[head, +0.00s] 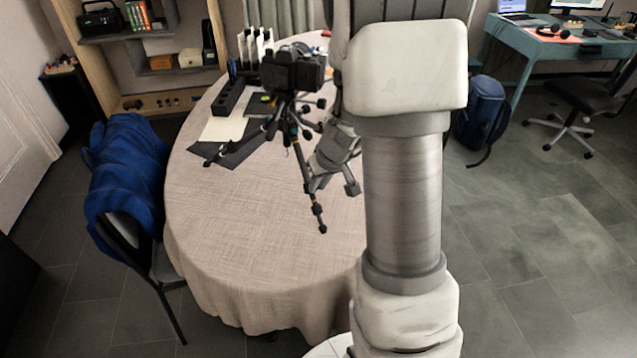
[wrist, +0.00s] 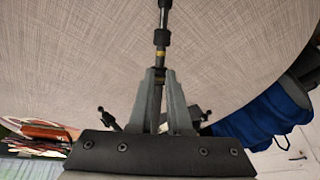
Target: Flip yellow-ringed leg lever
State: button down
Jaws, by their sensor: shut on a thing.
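A black tripod (head: 286,108) with a camera (head: 292,72) on top stands on the round table. Its yellow-ringed leg (head: 318,212) points toward the near side of the table, and it runs up the middle of the wrist view (wrist: 163,20). The yellow ring (wrist: 160,53) shows just beyond my fingertips. My gripper (head: 313,184) is at this leg, with its two fingers (wrist: 160,78) shut on a dark part just behind the ring. I cannot tell whether that part is the lever or the tube, as the fingers hide most of it.
The round table (head: 240,230) has a pale cloth, bare at the front. A black case (head: 230,97) and flat sheets (head: 224,128) lie left of the tripod. A chair with a blue jacket (head: 125,175) stands at the left edge. My arm hides the table's right side.

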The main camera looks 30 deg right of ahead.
jog(key=shift+w+r+b, duration=0.45)
jog(key=shift+w+r, duration=0.3)
jog(key=shift+r, duration=0.1)
dwell(2.0)
jog(key=c, duration=1)
grip_release()
jog(key=shift+s+d+r+p, duration=0.1)
jog(key=shift+s+r+p, duration=0.35)
jog(key=shift+s+r, duration=0.65)
jog(key=shift+s+d+r+p, duration=0.1)
jog(key=shift+s+r+p, duration=0.5)
jog(key=shift+r, duration=0.65)
jog(key=shift+s+a, duration=0.1)
jog(key=shift+s, duration=0.05)
